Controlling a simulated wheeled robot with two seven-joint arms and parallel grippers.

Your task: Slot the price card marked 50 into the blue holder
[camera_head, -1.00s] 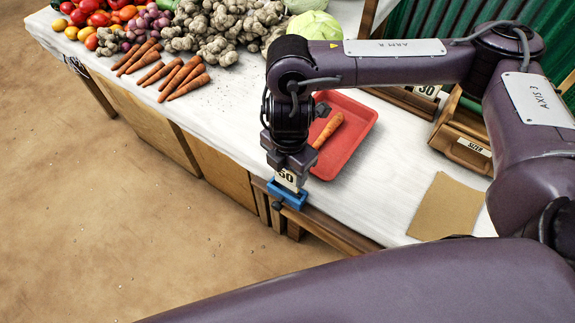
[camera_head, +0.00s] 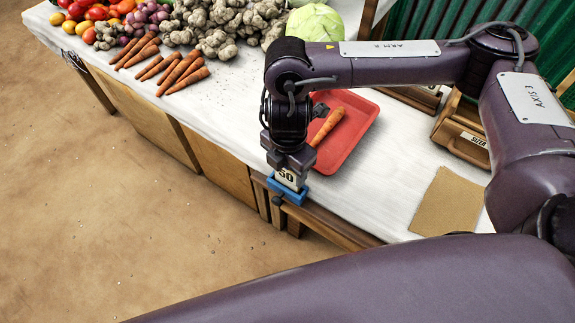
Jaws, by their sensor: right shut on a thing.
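The white price card marked 50 (camera_head: 286,177) is upright below my right gripper (camera_head: 290,163). The gripper points down and is shut on the card's upper part. The blue holder (camera_head: 290,196) is clipped at the front edge of the stall table (camera_head: 385,200). The card's lower edge meets the top of the holder. I cannot tell how deep it sits in the slot. My left gripper is not in view.
A red tray (camera_head: 352,148) with one carrot (camera_head: 327,127) is just behind the holder. Loose carrots (camera_head: 183,76) and piled vegetables lie at the back left. A brown paper sheet (camera_head: 448,203) and a wooden box (camera_head: 462,132) are at the right.

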